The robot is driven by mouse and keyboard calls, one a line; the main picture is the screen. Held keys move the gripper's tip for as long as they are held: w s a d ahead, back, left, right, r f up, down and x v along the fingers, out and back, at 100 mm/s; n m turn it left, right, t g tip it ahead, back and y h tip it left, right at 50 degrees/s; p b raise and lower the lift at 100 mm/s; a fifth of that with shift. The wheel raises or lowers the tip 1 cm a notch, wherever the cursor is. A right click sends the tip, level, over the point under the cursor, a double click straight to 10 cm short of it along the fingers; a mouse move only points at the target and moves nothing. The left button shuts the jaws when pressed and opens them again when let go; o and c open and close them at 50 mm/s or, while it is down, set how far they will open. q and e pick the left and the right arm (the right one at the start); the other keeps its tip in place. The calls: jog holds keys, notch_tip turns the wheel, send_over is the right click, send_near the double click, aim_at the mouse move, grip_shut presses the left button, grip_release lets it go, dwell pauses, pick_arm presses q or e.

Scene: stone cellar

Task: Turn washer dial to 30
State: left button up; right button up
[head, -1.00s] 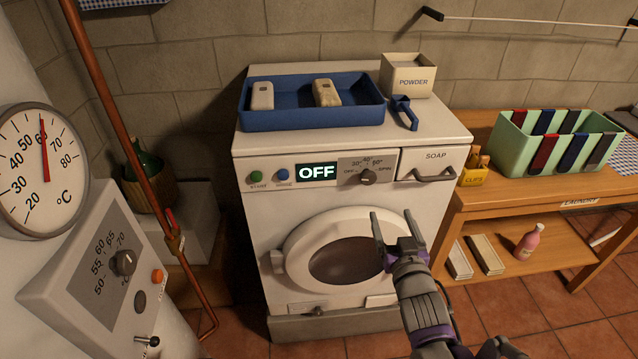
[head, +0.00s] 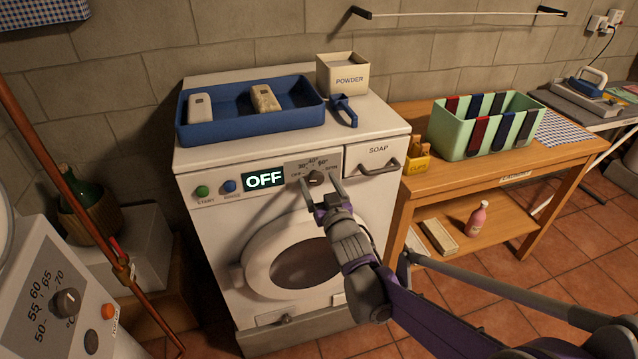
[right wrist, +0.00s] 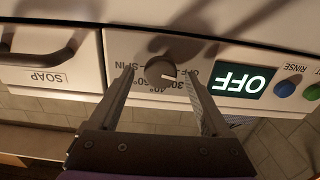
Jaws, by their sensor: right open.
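The white washer (head: 225,170) stands against the stone wall. Its display (head: 264,179) reads OFF. The round grey dial (head: 316,178) sits right of the display, below a printed scale with 30, 40 and other marks. In the right wrist view the dial (right wrist: 160,70) appears upside down, its pale mark pointing toward the OFF side. My right gripper (head: 322,187) is open at the dial. In the right wrist view its fingers (right wrist: 160,78) lie on either side of the dial, with gaps showing; contact is not visible. My left gripper is not in view.
The soap drawer (head: 378,157) with its handle is right of the dial. The green start button (head: 202,191) and blue rinse button (head: 230,186) are left of the display. A blue tray (head: 225,128) and powder box (head: 343,75) stand on top. A wooden table (head: 480,165) is at right.

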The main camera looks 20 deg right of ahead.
grip_shut()
dwell(0.4)
jog(key=m+b, duration=0.1)
jog(key=m, duration=0.2)
jog(key=shift+m, duration=0.3)
jog(key=shift+d+m+b, duration=0.1)
jog(key=shift+m+b, duration=0.2)
jog(key=shift+m, duration=1.7)
grip_release()
